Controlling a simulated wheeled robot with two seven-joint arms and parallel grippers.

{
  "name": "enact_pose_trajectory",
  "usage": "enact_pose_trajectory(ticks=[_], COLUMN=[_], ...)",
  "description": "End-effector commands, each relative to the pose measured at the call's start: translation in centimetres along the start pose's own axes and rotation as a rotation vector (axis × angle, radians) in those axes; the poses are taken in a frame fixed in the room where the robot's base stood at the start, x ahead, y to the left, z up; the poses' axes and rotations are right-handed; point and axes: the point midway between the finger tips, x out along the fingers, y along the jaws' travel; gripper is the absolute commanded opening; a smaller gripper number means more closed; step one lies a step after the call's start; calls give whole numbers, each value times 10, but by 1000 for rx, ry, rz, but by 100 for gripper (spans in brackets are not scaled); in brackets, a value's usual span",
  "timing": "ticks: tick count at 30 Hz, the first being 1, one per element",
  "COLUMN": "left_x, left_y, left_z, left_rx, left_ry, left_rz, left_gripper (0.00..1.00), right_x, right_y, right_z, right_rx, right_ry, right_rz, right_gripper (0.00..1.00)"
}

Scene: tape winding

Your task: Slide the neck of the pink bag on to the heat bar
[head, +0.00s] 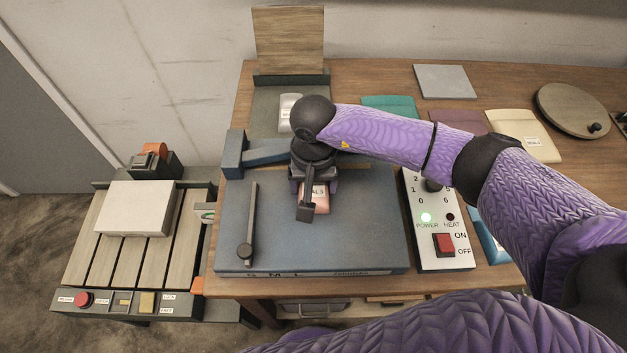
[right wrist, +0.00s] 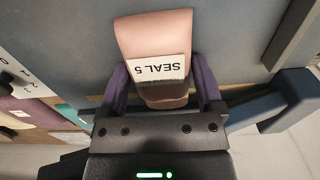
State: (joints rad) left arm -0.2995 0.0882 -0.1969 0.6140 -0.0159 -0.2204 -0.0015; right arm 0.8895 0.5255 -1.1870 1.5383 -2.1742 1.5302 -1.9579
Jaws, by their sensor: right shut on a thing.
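The pink bag (head: 321,203) with a SEAL 5 label is over the blue-grey sealer plate, below my right gripper (head: 313,187). In the right wrist view the bag (right wrist: 156,40) lies between the two purple fingers of my gripper (right wrist: 163,88), which is shut on its lower, ribbed part. A blue bar (head: 268,157), which looks like the heat bar, runs along the back of the plate; my gripper hides part of it. It also shows in the right wrist view (right wrist: 285,104). I cannot tell whether the bag's neck touches it. My left gripper is not in view.
A control box (head: 436,220) stands at the right with its green POWER light lit and HEAT lamp dark. Coloured bags, including a cream one (head: 524,134), lie behind. A slatted stand (head: 92,240) holds a white block.

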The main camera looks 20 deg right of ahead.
Motion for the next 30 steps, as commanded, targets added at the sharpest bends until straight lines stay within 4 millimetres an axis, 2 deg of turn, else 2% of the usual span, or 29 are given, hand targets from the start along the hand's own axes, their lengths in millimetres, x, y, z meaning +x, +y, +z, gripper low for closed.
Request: enact_pose_trajectory(ticks=[13,14,15,23,26,30], left_x=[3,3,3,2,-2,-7], left_y=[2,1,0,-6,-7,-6], left_z=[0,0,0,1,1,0], left_rx=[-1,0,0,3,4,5], left_ry=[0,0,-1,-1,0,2], left_rz=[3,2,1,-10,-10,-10], left_gripper=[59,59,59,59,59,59], right_x=[0,0,0,-3,-22,-60], right_y=[0,0,0,0,-1,-1], right_z=[0,0,0,0,-1,-1], right_rx=[1,1,1,0,-2,-2], right_ry=[0,0,0,1,4,6], right_rz=[0,0,0,-1,-2,-2], right_gripper=[25,91,99,100,100,100])
